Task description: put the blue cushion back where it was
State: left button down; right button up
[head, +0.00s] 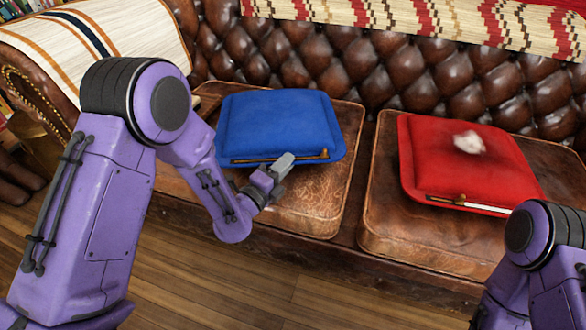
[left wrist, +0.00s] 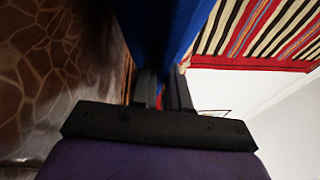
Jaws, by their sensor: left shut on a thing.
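The blue cushion (head: 278,125) lies over the left seat pad of a brown leather sofa, its front edge towards me. In the head view my left gripper (head: 284,165) is at the front edge of the cushion. In the left wrist view the gripper's dark fingers (left wrist: 162,92) are shut on the blue cushion (left wrist: 160,35), which stretches away from them. Whether the cushion rests fully on the seat or is slightly raised is hard to tell. My right arm shows at the lower right of the head view, but its gripper is out of the picture.
A red cushion (head: 460,160) with a small whitish object (head: 468,143) on it lies on the right seat pad (head: 385,222). The tufted sofa back (head: 370,70) rises behind. A striped blanket (head: 110,45) covers the left armrest. Wooden floor (head: 240,285) lies in front.

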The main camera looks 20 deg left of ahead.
pick_arm(q)
jog(key=shift+a, duration=0.15)
jog(key=shift+f, duration=0.15)
jog(key=c, duration=1.1)
grip_release()
jog(key=shift+d, duration=0.2)
jog(key=shift+r, duration=0.35)
jog(key=b+v, duration=0.1)
jog(key=v, duration=1.1)
jog(key=shift+f, duration=0.2)
